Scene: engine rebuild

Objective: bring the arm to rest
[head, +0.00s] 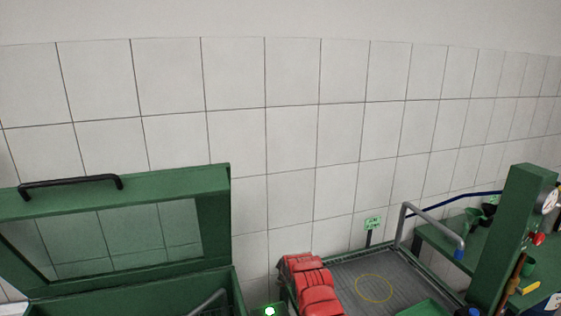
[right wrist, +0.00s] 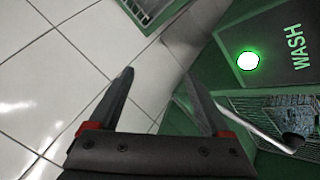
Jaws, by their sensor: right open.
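My right gripper (right wrist: 158,76) shows in the right wrist view with its two dark fingers spread apart. Nothing is between the fingers. Beyond them are pale floor tiles and the side of a green cabinet. Neither gripper shows in the head view, and my left gripper is in no view.
A green washer lid (head: 120,190) stands open at left. A lit button (right wrist: 248,61) is beside the word WASH. A wire basket (right wrist: 235,103) holds a grey part. Red glove-like things (head: 312,287) lie by a grey mat (head: 345,285). A green post (head: 515,235) stands right.

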